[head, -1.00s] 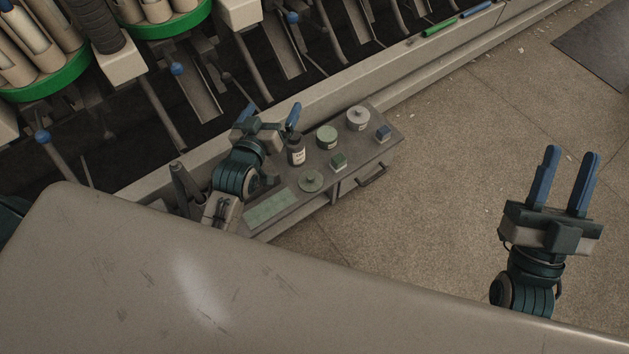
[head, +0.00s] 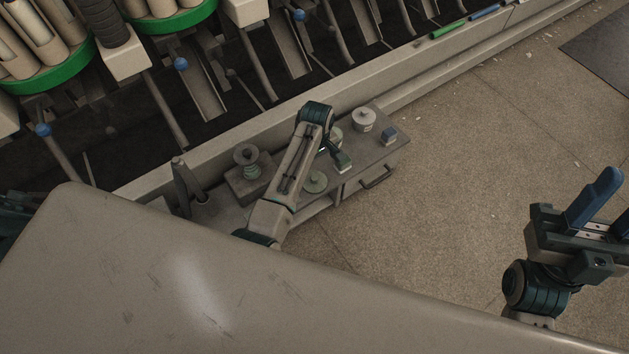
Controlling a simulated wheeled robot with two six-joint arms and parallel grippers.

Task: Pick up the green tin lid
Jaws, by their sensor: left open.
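The green tin lid (head: 315,183), a flat round disc with a small knob, lies on the grey bench top beside my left forearm. The open green tin (head: 337,134) stands behind it, partly covered by my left arm. My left gripper (head: 330,148) is at the far end of that arm, mostly hidden by it, above the bench near the green tin and a small green block. It is open; whether it touches anything cannot be seen. My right gripper (head: 606,212) is open and empty over the floor at the right edge, with one finger partly cut off.
A pale lidded tin (head: 364,119) and a small blue-topped block (head: 389,136) stand at the bench's right end. The small green block (head: 342,160) sits near the lid. A spool-like piece (head: 247,158) stands on the left. The winder machine lies behind; the right floor is open.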

